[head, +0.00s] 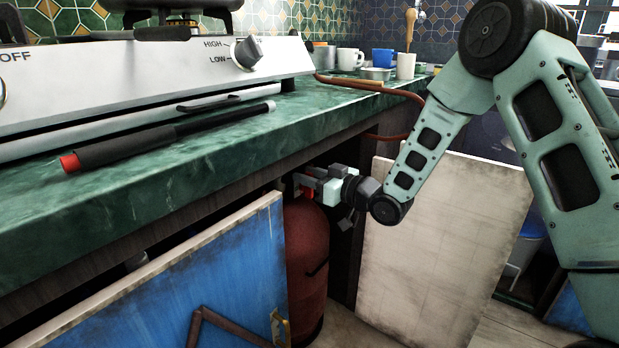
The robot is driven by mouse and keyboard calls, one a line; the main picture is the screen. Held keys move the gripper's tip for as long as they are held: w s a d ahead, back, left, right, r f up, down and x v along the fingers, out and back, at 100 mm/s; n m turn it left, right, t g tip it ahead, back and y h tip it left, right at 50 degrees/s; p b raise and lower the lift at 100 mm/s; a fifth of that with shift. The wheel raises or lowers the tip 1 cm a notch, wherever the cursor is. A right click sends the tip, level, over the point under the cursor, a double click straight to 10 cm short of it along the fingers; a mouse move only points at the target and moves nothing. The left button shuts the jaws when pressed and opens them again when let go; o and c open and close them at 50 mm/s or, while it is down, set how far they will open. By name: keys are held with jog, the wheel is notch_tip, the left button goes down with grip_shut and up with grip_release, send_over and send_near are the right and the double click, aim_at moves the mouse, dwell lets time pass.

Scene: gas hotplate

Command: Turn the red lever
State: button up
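A dark red gas cylinder (307,255) stands in the open cabinet under the counter. A small bright red part, which looks like the red lever (308,192), shows at the top of the cylinder, mostly covered by my gripper. My gripper (300,182) reaches into the cabinet from the right and is at the cylinder's top, right by the red part. Its fingertips are small and partly hidden, so I cannot tell whether they touch or hold the lever.
A blue cabinet door (190,285) stands open at the left, and a pale door (440,245) at the right. The green countertop (205,155) is just above my gripper. It carries a white hotplate (150,85), a red-tipped black stick (165,135), an orange hose (365,86) and mugs.

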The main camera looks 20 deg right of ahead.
grip_shut()
jog(key=shift+d+m+p, duration=0.1)
jog(key=shift+m+p, duration=0.2)
jog(key=shift+p, duration=0.2)
jog(key=shift+w+d+f+m+p, duration=0.4)
jog(key=shift+f+m+p, duration=0.2)
jog(key=shift+m+p, duration=1.85)
jog(key=shift+w+d+f+m+p, duration=0.4)
jog(key=shift+m+p, duration=1.1)
jog(key=shift+m, duration=1.85)
jog(key=shift+w+d+f+m+p, duration=0.2)
jog(key=shift+d+f+m+p, duration=0.4)
jog(key=shift+m+p, duration=1.85)
jog(key=shift+a+f+m+b, duration=0.15)
jog(key=shift+m+b, duration=0.3)
jog(key=shift+m, duration=0.1)
